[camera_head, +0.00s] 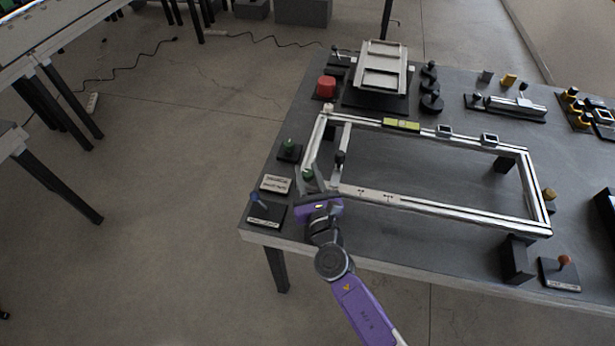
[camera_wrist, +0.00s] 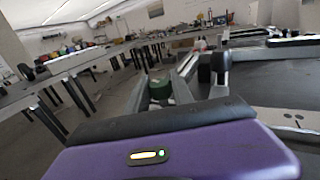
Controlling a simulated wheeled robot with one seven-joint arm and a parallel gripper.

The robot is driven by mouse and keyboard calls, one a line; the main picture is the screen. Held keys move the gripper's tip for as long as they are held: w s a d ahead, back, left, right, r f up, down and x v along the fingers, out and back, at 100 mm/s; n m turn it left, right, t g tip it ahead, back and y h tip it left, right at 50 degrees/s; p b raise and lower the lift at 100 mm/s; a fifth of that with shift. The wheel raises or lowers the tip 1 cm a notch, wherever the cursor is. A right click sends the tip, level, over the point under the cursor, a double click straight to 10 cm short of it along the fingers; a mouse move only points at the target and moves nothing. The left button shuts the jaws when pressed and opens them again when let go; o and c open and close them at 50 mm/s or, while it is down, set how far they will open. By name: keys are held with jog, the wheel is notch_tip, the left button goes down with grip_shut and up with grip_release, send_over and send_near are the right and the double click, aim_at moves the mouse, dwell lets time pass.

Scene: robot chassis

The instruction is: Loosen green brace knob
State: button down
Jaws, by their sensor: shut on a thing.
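The green brace knob (camera_head: 308,174) is at the left end of the aluminium frame (camera_head: 450,209), beside the frame's front left corner. My gripper (camera_head: 310,178) reaches it from the front, with its purple body just above the table's front edge. Its grey fingers are shut on the knob, one on each side. In the wrist view the green knob (camera_wrist: 160,88) stands ahead of the purple gripper body. The fingers partly hide the knob's lower part and the brace under it.
A second green knob (camera_head: 289,145) on a black base stands behind. A blue-handled lever (camera_head: 262,204) and a white label plate (camera_head: 276,184) are close on the left. A black-knobbed post (camera_head: 340,158) rises by the frame's left end.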

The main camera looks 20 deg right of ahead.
jog(key=shift+n+y+b, duration=0.9)
jog(key=shift+y+b, duration=0.45)
jog(key=shift+y, duration=0.05)
jog(key=shift+d, duration=0.1)
jog(key=n+y+b, duration=0.2)
jog(key=y+b, duration=0.1)
jog(key=b, duration=0.1)
jog(key=shift+w+n+g+y+b, duration=0.1)
jog(key=shift+n+g+y+b, duration=0.2)
jog(key=shift+n+y+b, duration=0.6)
jog(key=shift+r+n+g+y+b, duration=0.15)
jog(key=shift+n+g+y+b, duration=0.2)
jog(key=shift+y+b, duration=0.55)
jog(key=shift+r+n+y, duration=0.1)
jog(key=shift+n+y, duration=0.15)
jog(key=shift+y, duration=0.25)
jog(key=c, duration=1.1)
grip_release()
